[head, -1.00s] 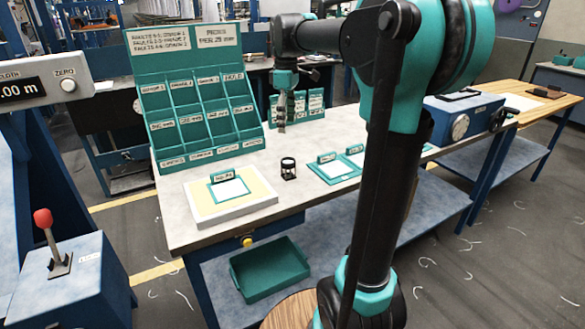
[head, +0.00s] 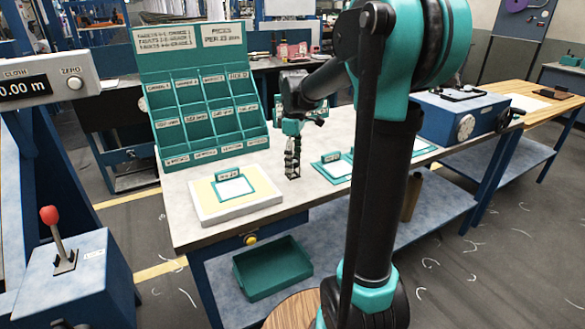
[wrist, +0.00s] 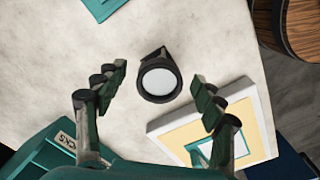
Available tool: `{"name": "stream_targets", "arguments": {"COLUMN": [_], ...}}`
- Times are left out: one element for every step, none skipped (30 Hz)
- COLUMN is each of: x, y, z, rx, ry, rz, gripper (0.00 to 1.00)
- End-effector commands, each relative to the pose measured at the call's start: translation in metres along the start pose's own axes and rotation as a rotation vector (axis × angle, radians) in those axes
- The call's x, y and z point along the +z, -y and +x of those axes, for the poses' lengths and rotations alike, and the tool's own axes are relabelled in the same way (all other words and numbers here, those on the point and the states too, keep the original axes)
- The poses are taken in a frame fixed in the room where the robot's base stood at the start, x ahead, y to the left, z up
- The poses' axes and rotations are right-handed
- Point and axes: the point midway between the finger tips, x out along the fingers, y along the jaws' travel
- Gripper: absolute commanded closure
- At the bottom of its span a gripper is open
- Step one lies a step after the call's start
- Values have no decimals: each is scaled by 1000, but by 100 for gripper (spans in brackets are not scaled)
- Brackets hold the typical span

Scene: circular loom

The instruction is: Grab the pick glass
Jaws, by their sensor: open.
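The pick glass (wrist: 158,78) is a small black frame with a round pale lens, standing on the grey worktop. In the wrist view it lies ahead of and between my fingertips, with clear space on both sides. My gripper (wrist: 160,88) is open and empty, its two green-padded fingers spread apart. In the head view my gripper (head: 292,162) points down close over the pick glass's spot, right of the white and yellow pad. There the glass is hard to make out against the dark fingers.
A white-edged yellow pad (head: 208,211) with a teal-framed card lies close to the left. A teal pigeonhole rack (head: 190,78) stands behind. Teal-framed cards (head: 335,170) lie to the right. A teal tray (head: 272,288) sits on the shelf below.

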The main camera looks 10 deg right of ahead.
Motion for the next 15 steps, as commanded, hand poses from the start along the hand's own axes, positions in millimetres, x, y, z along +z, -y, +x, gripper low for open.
{"name": "stream_targets", "arguments": {"x": [0,0,0,0,0,0,0,0,0,0,0,0,0,0,0], "y": [0,0,0,0,0,0,0,0,0,0,0,0,0,0,0], "z": [4,6,8,8,8,8,8,8,8,8,8,8,8,8,8], "rx": [0,0,0,0,0,0,0,0,0,0,0,0,0,0,0], "ry": [0,0,0,0,0,0,0,0,0,0,0,0,0,0,0], "rz": [0,0,0,0,0,0,0,0,0,0,0,0,0,0,0], "gripper": [31,31,31,31,31,31,31,31,31,32,36,41,45,49,53]}}
